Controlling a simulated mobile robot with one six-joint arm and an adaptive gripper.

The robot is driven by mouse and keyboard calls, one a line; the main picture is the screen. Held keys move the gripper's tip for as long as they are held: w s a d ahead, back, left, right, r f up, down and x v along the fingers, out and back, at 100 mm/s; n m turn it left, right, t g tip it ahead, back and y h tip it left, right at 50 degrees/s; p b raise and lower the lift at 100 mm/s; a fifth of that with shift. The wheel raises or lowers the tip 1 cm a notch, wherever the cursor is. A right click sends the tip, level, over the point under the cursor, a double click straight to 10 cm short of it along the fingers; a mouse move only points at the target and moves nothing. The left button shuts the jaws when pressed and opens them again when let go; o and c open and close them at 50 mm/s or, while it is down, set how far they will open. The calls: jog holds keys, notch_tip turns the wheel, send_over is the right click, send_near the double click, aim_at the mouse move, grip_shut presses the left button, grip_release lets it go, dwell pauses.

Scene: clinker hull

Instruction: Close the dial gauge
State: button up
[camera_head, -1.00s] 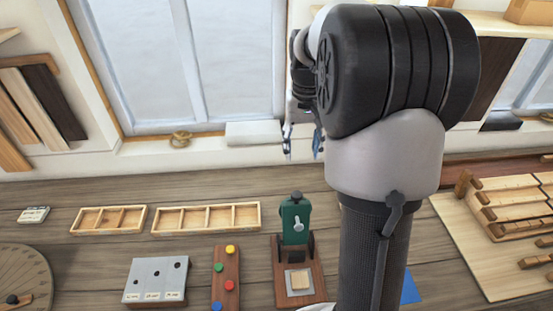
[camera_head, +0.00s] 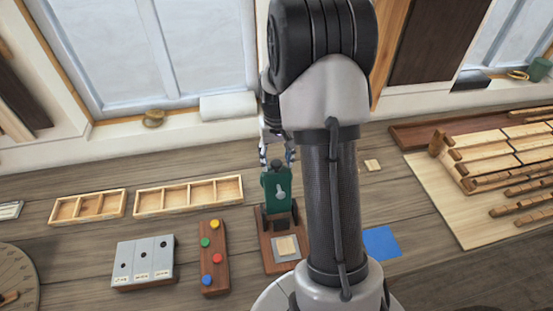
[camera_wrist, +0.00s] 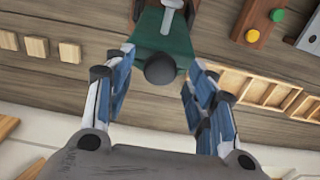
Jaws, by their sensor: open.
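The dial gauge (camera_head: 277,190) is a green body with a dark round knob (camera_head: 277,164) on top and a grey lever on its front. It stands on a brown wooden base with a grey plate (camera_head: 287,247) bearing a small wooden square. My gripper (camera_head: 276,158) is just above and behind it in the head view. In the wrist view my gripper (camera_wrist: 155,85) is open, its blue-padded fingers on either side of the knob (camera_wrist: 160,69). The fingers look apart from the knob. The green body (camera_wrist: 163,40) shows beyond it, its lower part cut off.
A board with coloured knobs (camera_head: 213,256) and a grey block with holes (camera_head: 145,261) stand nearby. A blue square (camera_head: 381,243) lies to the right of my arm. Stepped wooden racks (camera_head: 510,160) fill the far right.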

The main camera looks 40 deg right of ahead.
jog(key=shift+f, duration=0.3)
jog(key=shift+c, duration=0.3)
grip_shut()
dwell(0.4)
